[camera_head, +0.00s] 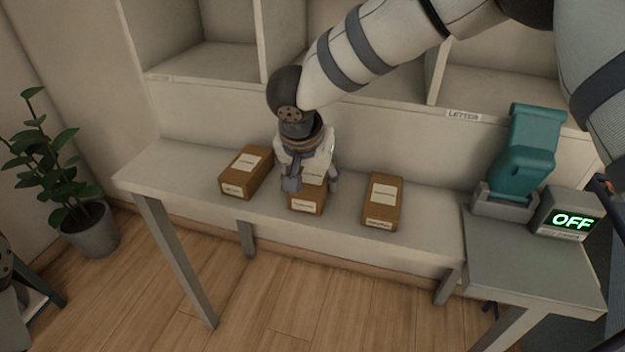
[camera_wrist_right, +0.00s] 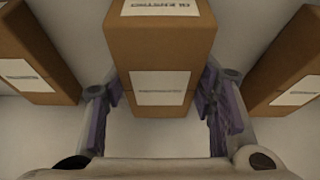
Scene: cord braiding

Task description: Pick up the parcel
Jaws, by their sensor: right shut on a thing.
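Three brown parcels with white labels are in a row on the grey table. The middle parcel (camera_head: 306,199) is partly hidden under my right gripper (camera_head: 312,184). In the right wrist view the middle parcel (camera_wrist_right: 160,60) stands between the two fingers of my right gripper (camera_wrist_right: 160,112), which is shut on its sides. I cannot tell whether it is lifted off the table. The left parcel (camera_head: 246,172) and the right parcel (camera_head: 382,202) are apart from the gripper. My left gripper is not in view.
The grey table (camera_head: 165,165) stands before a shelf (camera_head: 200,65) with a "LETTER" label. A teal device (camera_head: 525,150) and a box reading OFF (camera_head: 568,217) stand on the side table (camera_head: 530,270) at right. A potted plant (camera_head: 88,228) stands at left.

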